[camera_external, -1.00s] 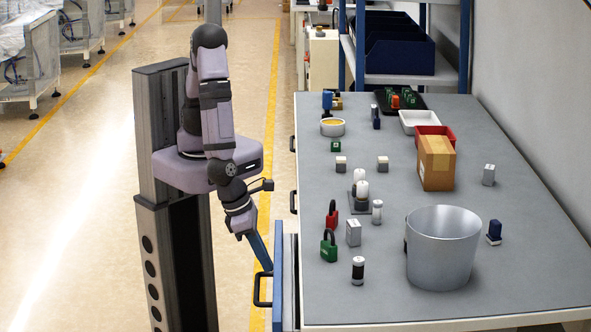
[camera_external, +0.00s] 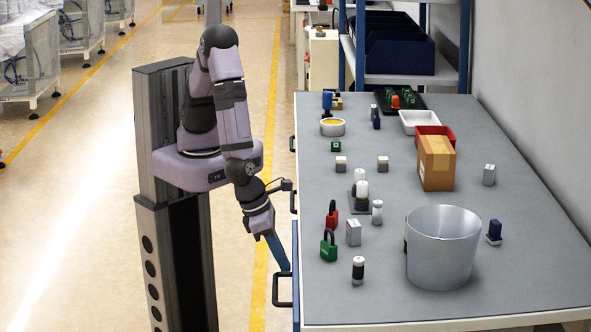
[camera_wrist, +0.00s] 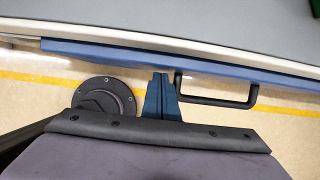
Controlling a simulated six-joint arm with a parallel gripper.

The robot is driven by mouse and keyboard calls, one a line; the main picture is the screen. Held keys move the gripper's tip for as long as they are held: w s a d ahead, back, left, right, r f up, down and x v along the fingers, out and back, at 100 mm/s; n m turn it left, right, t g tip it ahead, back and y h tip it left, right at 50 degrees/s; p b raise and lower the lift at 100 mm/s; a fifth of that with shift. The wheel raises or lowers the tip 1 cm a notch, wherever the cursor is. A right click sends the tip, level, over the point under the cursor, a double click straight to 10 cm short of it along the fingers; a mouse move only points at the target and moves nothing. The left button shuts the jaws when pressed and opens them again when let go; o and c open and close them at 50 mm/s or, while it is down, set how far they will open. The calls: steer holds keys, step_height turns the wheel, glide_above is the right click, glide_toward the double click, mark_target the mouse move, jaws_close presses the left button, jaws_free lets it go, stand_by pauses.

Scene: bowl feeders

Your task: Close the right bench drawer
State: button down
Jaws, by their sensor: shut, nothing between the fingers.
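The right bench drawer shows as a blue front (camera_external: 296,255) at the near left side of the bench, almost flush with the bench edge. Its dark handle (camera_external: 284,291) sticks out to the left. In the wrist view the blue front (camera_wrist: 110,51) runs along the pale bench edge, with the handle (camera_wrist: 215,101) below it. My gripper (camera_external: 286,267) is shut and empty, pointing down at the drawer front just beyond the handle. In the wrist view its fingertips (camera_wrist: 161,76) are close to the front, left of the handle; contact is unclear.
The grey bench top (camera_external: 350,290) carries a metal bucket (camera_external: 442,250), a cardboard box (camera_external: 436,163), padlocks (camera_external: 328,246) and several small parts. Other drawer handles (camera_external: 293,201) line the same bench side. The floor left of the bench is clear around my arm.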

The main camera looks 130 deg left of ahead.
steer(key=s+d+r+p, duration=0.3)
steer(key=s+d+r, duration=0.25)
steer(key=r, duration=0.35)
steer(key=s+d+f+m+y+b, duration=0.1)
steer(key=s+d+f+m+b, duration=0.25)
steer(key=f+b, duration=0.5)
steer(key=s+d+f+m+t+b, duration=0.15)
steer(key=s+f+b, duration=0.4)
steer(key=f, duration=0.55)
steer(key=s+d+f+m+y+b, duration=0.1)
steer(key=s+d+f+m+b, duration=0.3)
steer(key=f+b, duration=0.45)
steer(key=w+a+r+n+t+y, duration=0.3)
steer(key=r+n+t+y, duration=0.15)
steer(key=r, duration=0.35)
steer(key=w+a+r+n+t+y, duration=0.25)
steer(key=w+r+n+t, duration=0.2)
steer(key=r, duration=0.35)
steer(key=x, duration=1.3)
steer(key=shift+s+a+f+g+y, duration=0.3)
steer(key=shift+s+a+f+g, duration=0.05)
steer(key=shift+a+f+g, duration=0.1)
